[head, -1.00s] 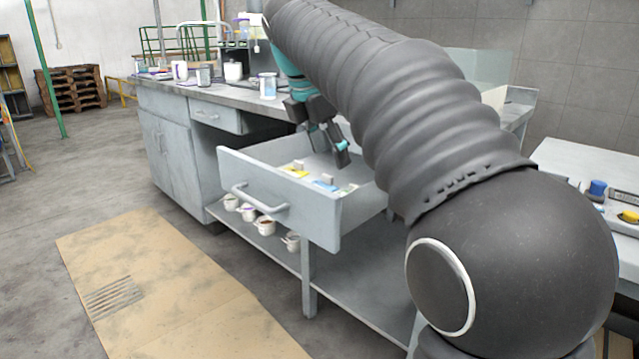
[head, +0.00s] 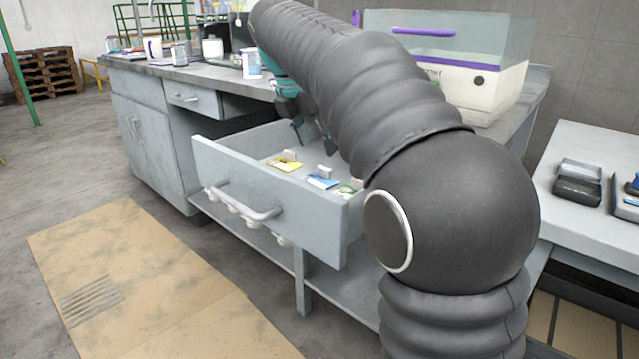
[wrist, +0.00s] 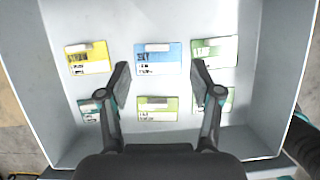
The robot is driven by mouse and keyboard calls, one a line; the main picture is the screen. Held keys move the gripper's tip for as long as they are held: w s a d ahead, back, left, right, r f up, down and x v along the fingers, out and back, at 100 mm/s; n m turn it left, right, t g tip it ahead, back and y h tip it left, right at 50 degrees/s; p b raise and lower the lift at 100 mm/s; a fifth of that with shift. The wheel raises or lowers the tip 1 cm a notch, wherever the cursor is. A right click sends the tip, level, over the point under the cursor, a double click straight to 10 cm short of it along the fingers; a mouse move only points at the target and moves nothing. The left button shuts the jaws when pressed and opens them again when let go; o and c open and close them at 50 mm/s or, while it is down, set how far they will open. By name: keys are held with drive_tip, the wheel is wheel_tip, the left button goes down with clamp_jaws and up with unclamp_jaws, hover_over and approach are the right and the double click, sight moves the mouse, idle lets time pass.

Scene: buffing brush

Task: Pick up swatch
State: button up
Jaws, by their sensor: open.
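Several swatch cards lie flat in the open drawer (head: 268,207). In the wrist view the far row has a yellow swatch (wrist: 88,58), a blue swatch (wrist: 158,58) and a green swatch (wrist: 215,53). The near row has a teal swatch (wrist: 90,108), a light green swatch (wrist: 157,109) and another green swatch (wrist: 228,99), the outer two partly hidden by the fingers. My gripper (wrist: 160,78) is open and empty above the drawer, its fingertips on either side of the blue swatch's column. In the head view my arm hides most of the gripper.
The drawer walls (wrist: 52,130) surround the swatches. A workbench (head: 150,75) with cups and containers stands behind, and a clear-lidded purple-handled box (head: 470,80) is on its right. A side table (head: 590,150) stands at right.

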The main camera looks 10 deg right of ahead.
sight(325, 167)
drive_tip(key=shift+b+x, duration=0.85)
drive_tip(key=shift+x, duration=2.55)
drive_tip(key=shift+w+a, duration=0.1)
drive_tip(key=shift+a, duration=0.05)
drive_tip(key=c, duration=1)
